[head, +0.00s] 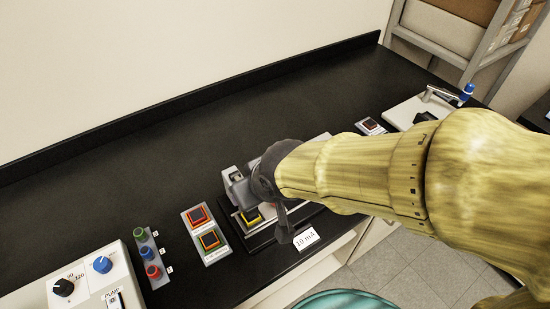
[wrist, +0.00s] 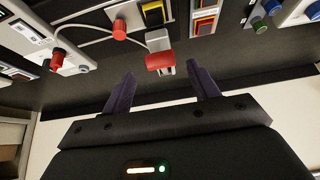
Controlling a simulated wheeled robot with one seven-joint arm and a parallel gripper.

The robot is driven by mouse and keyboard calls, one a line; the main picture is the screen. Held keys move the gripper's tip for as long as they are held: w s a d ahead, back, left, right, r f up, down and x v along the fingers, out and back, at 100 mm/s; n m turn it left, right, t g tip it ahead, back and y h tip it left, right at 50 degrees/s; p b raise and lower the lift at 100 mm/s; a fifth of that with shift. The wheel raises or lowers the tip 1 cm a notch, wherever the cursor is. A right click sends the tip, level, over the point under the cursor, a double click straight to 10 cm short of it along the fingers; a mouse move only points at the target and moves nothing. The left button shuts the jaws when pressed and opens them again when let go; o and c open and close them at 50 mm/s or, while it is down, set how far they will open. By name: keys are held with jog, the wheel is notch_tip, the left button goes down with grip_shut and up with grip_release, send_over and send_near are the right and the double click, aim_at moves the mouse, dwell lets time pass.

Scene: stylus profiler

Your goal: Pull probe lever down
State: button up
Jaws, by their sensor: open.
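In the wrist view a short lever with a red grip (wrist: 160,61) sits on a pale arm, just ahead of the gap between my fingers. It looks like the probe lever, though no label on it is readable. My gripper (wrist: 160,74) is open and empty, with a dark finger on each side of the red grip's line and no clear contact. In the head view my gripper (head: 262,206) is over the small bench instrument, and my arm hides much of it.
Left of the instrument are a panel of square buttons (head: 206,233), a strip of round knobs (head: 150,257) and a white control box (head: 85,285). A blue-tipped handle (head: 466,92) is at the far right. A "10 mA" card (head: 306,239) is at the front. The rear bench (head: 200,120) is clear.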

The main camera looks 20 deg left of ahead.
jog(key=p+v, duration=0.3)
jog(key=v, duration=0.9)
jog(key=shift+r+p, duration=0.25)
jog(key=shift+p, duration=0.05)
jog(key=shift+w+d+f, duration=0.2)
jog(key=c, duration=0.6)
jog(key=shift+m+h, duration=0.5)
jog(key=shift+m, duration=0.3)
jog(key=w+d+f, duration=0.2)
jog(key=w, duration=0.1)
jog(key=shift+d, duration=0.25)
grip_shut()
jog(key=w+d+f+m+h, duration=0.1)
jog(key=w+d+f+m, duration=0.1)
jog(key=d, duration=0.5)
jog(key=w+d+f+m+g+h, duration=0.1)
jog(key=w+d+f+m, duration=0.1)
jog(key=d+f, duration=0.4)
jog(key=w+d+f+m+h, duration=0.1)
jog(key=w+d+f+m, duration=0.2)
jog(key=d, duration=0.6)
jog(key=shift+d+f+m+h, duration=0.4)
jog(key=shift+f+m, duration=0.1)
jog(key=shift+m, duration=0.3)
